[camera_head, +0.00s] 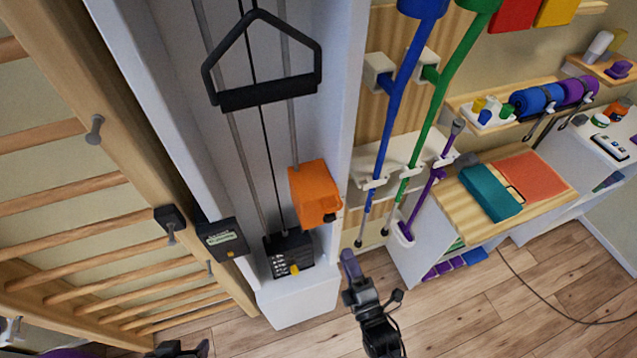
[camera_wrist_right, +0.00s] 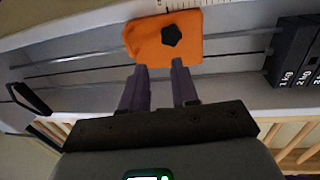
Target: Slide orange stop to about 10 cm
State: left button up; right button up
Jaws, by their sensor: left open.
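The orange stop (camera_head: 315,193) is a block on the pale upright frame, beside the metal rods and above the black weight stack (camera_head: 289,255). It has a dark knob at its lower corner. In the right wrist view the orange stop (camera_wrist_right: 150,42) lies just beyond my fingertips, its black knob facing me. My right gripper (camera_head: 348,262) is below and right of the stop in the head view. In the wrist view its purple fingers (camera_wrist_right: 160,70) are apart with nothing between them. My left gripper (camera_head: 181,350) is only partly seen at the bottom edge, away from the stop.
A black triangular handle (camera_head: 262,75) hangs above the stop. Wooden wall bars (camera_head: 70,200) stand at left, with a small black box with a display (camera_head: 222,240). Blue and green poles (camera_head: 400,95) hang at right. A scale edge shows at the top of the wrist view.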

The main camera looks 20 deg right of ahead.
jog(key=p, duration=0.3)
send_near(333, 209)
jog(key=w, duration=0.3)
jog(key=w+p, duration=0.1)
jog(key=w, duration=0.2)
jog(key=w+r+p, duration=0.1)
jog(key=w, duration=0.3)
jog(key=shift+a, duration=0.2)
pick_arm(q)
jog(key=s+r+g, duration=0.1)
jog(key=s+g, duration=0.1)
jog(key=s, duration=0.5)
jog(key=shift+r, duration=0.3)
jog(key=shift+s, duration=0.1)
pick_arm(e)
jog(key=shift+c, duration=0.3)
grip_shut()
jog(key=shift+f, duration=0.15)
